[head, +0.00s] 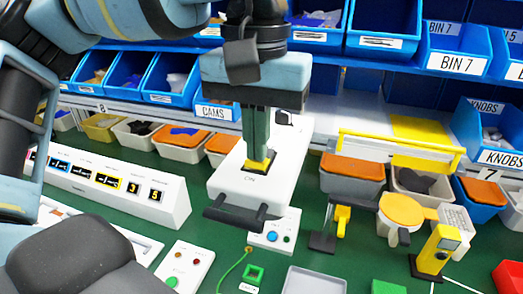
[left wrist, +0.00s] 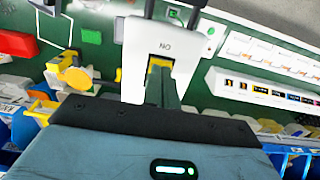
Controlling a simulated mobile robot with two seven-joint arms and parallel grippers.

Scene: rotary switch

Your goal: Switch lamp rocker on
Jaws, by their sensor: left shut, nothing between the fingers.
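The yellow rocker (head: 258,166) sits in a dark recess on the top face of a white switch box (head: 226,184), near an "ON" label. The rocker also shows in the left wrist view (left wrist: 160,62). My left gripper (head: 257,152) points down with its fingers together and empty. Its fingertips are at the rocker and hide part of it; whether they touch it I cannot tell. In the left wrist view the shut fingers (left wrist: 164,84) also reach the rocker. The rocker's exact tilt is hidden. My right gripper is not in view.
A dark handle (head: 242,213) lies across the box's near end. A white panel with switches (head: 110,183) stands at left. A yellow device with an orange disc (head: 401,208) stands at right. Blue and lidded bins line the back. Green bench shows between the panels.

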